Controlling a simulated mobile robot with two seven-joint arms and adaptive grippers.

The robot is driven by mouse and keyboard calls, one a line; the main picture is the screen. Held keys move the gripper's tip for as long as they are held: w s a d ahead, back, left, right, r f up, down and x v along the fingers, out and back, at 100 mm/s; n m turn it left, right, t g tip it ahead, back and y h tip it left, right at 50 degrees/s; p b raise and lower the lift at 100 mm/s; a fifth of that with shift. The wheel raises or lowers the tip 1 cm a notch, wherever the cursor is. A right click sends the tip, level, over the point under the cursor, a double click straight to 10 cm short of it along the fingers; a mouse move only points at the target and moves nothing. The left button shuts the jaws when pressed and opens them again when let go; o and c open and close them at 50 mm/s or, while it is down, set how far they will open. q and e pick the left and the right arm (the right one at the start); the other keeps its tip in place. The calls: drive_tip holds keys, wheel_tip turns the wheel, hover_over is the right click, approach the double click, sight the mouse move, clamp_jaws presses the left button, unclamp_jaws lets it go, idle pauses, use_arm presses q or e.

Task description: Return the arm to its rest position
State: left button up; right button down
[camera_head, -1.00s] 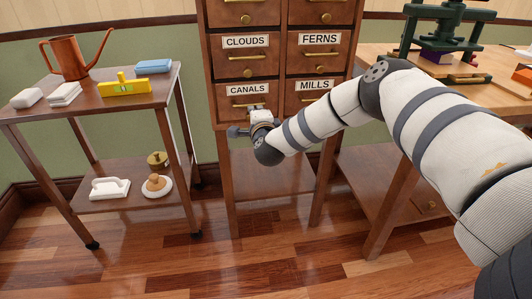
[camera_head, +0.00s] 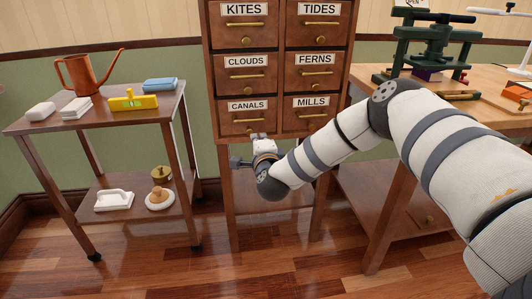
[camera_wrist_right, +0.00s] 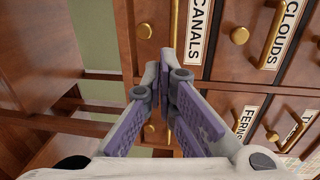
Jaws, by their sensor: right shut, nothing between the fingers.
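My right arm reaches in from the right in the head view. My right gripper (camera_head: 259,138) is in front of the lower edge of the wooden drawer cabinet (camera_head: 278,89), just below the CANALS drawer (camera_head: 247,118). In the wrist view its two purple-padded fingers (camera_wrist_right: 165,68) are together at the tips, with nothing seen between them. The CANALS label (camera_wrist_right: 198,35) and a brass handle (camera_wrist_right: 173,22) show beyond the fingers. The fingertips are small and partly hidden by the wrist in the head view. My left gripper is not in view.
A workbench (camera_head: 487,108) with a green press (camera_head: 428,45) stands at right, behind my arm. Open floor lies in front.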

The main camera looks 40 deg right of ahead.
drive_tip(key=s+a+f+n+g+y+p, duration=0.25)
drive_tip(key=s+a+f+n, duration=0.25)
drive_tip(key=s+a, duration=0.35)
drive_tip(key=s+a+f+n+g+y+p, duration=0.2)
drive_tip(key=s+a+f+n+y, duration=0.25)
drive_tip(key=s+a, duration=0.4)
drive_tip(key=s+a+f+n+g+y+p, duration=0.3)
drive_tip(key=s+a+f+n, duration=0.25)
drive_tip(key=s, duration=0.55)
use_arm(q)
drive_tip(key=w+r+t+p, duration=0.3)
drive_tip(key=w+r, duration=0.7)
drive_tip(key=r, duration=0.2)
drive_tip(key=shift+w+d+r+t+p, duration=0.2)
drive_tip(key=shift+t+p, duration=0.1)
drive_tip(key=shift+p, duration=0.1)
use_arm(e)
drive_tip(key=s+d+r+n+g, duration=0.1)
drive_tip(key=s+n+g, duration=0.3)
drive_tip(key=s, duration=1)
drive_tip(key=s+d+r+n+g+h, duration=0.1)
drive_tip(key=s+r+n+g, duration=0.3)
drive_tip(key=s, duration=1)
drive_tip(key=shift+s+r+n+g, duration=0.15)
drive_tip(key=shift+s+n+g, duration=0.1)
drive_tip(key=shift+n+g, duration=0.25)
